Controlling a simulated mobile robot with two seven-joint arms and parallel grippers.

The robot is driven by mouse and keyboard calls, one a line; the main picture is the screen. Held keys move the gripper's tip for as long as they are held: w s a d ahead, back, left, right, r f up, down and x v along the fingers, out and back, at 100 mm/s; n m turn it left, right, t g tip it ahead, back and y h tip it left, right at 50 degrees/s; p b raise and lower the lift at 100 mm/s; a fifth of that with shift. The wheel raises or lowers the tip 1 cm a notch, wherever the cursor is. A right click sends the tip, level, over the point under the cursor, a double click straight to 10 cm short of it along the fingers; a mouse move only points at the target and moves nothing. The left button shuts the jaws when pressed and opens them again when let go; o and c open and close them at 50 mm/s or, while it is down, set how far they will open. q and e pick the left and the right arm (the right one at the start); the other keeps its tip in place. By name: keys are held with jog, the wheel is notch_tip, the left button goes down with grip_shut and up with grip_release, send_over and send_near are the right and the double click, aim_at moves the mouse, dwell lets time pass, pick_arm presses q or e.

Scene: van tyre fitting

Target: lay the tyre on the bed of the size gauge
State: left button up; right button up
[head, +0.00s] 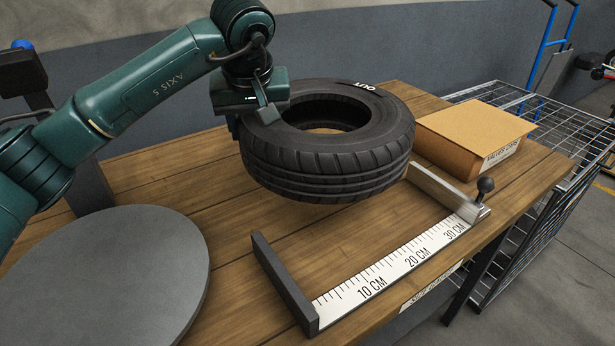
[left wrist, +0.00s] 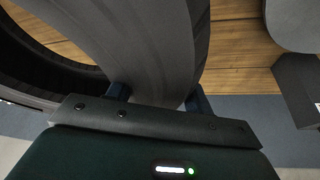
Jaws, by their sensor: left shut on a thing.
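The black tyre (head: 330,172) hangs flat in the air above the wooden table, with its side marked OUT facing up. My left gripper (head: 262,112) is shut on the tyre's wall at its left side. In the left wrist view the tyre (left wrist: 150,45) passes between the two fingers (left wrist: 158,95). The size gauge (head: 395,268) lies on the table in front of and below the tyre, with a ruler strip marked 10, 20 and 30 CM. It has a dark end stop (head: 284,285) at left and a metal jaw (head: 440,190) with a black knob at right. My right gripper is not in view.
A cardboard box (head: 475,135) stands on the table (head: 165,165) right of the tyre, close to the metal jaw. A round grey disc (head: 105,285) is at front left. A wire cage (head: 560,150) stands beyond the table's right edge.

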pick_arm(q)
notch_tip(320, 180, down, 4)
jog(key=shift+s+f, duration=0.1)
jog(key=shift+f, duration=2.6)
jog(key=o, duration=1.1)
jog(key=shift+f, duration=0.2)
jog(key=o, duration=0.4)
jog(key=shift+o, duration=0.2)
jog(key=shift+r, duration=0.1)
